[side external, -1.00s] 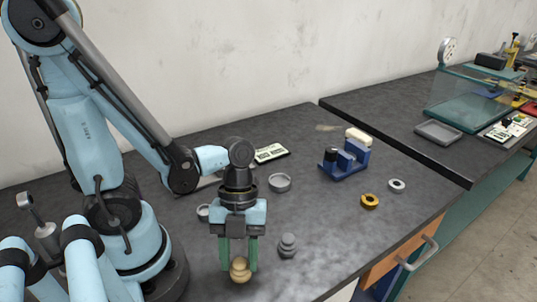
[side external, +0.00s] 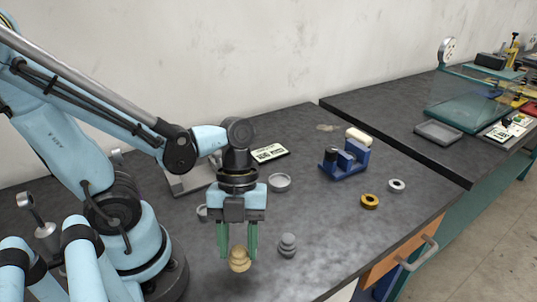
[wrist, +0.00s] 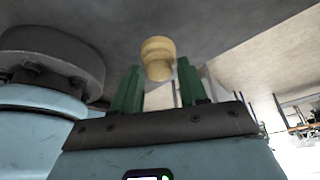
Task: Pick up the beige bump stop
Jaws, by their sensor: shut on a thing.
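The beige bump stop (side external: 239,260) is a small stepped, rounded piece at the tips of my gripper (side external: 238,254). The green fingers stand on either side of its upper part, and my gripper is shut on it. In the wrist view the bump stop (wrist: 158,58) sits between the fingertips and sticks out past them. Its gap to the bench is hard to judge, but it sits higher in the picture than before.
A grey stepped piece (side external: 287,245) stands close to the right. A grey round dish (side external: 280,182) and a printed card (side external: 270,152) lie behind. A blue fixture (side external: 345,168), a yellow ring (side external: 370,201) and a silver ring (side external: 397,186) are farther right. The front right bench is clear.

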